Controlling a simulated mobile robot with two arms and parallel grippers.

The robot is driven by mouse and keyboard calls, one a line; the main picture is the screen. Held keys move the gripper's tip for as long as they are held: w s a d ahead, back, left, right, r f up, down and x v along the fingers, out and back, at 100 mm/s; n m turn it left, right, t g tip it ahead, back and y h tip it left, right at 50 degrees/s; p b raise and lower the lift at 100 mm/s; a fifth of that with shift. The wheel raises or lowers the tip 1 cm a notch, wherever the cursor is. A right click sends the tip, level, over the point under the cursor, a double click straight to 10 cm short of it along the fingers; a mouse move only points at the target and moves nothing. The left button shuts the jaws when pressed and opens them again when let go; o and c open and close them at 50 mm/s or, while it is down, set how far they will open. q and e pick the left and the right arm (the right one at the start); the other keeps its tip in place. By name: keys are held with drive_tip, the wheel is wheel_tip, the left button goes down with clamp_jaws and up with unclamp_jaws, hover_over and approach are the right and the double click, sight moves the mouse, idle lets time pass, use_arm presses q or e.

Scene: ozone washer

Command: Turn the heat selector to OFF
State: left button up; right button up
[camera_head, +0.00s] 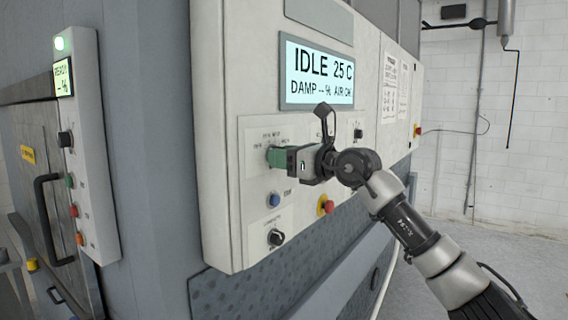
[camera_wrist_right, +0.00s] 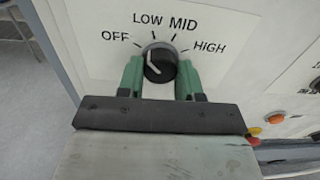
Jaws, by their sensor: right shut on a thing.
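The heat selector (camera_wrist_right: 161,63) is a round black knob on a pale panel, with labels OFF, LOW, MID and HIGH around it in the right wrist view. Its white mark is on the knob's left side, towards the OFF and LOW side; I cannot tell exactly which tick it meets. My right gripper (camera_wrist_right: 160,78) is shut on the knob, with one green finger on each side. In the head view my right gripper (camera_head: 278,157) reaches the panel from the right and hides the knob. My left gripper is not in view.
The control panel (camera_head: 222,130) has a display (camera_head: 317,75) reading IDLE 25 C above the gripper. Below are a blue button (camera_head: 273,200), a red stop button (camera_head: 326,205) and another black knob (camera_head: 276,238). A side panel (camera_head: 85,150) stands at left. Open floor lies at right.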

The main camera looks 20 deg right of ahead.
drive_tip(key=shift+n+b, duration=0.35)
drive_tip(key=shift+n, duration=0.85)
drive_tip(key=o, duration=0.9)
drive_tip(key=shift+b+v, duration=2.25)
drive_tip(key=shift+v, duration=3.15)
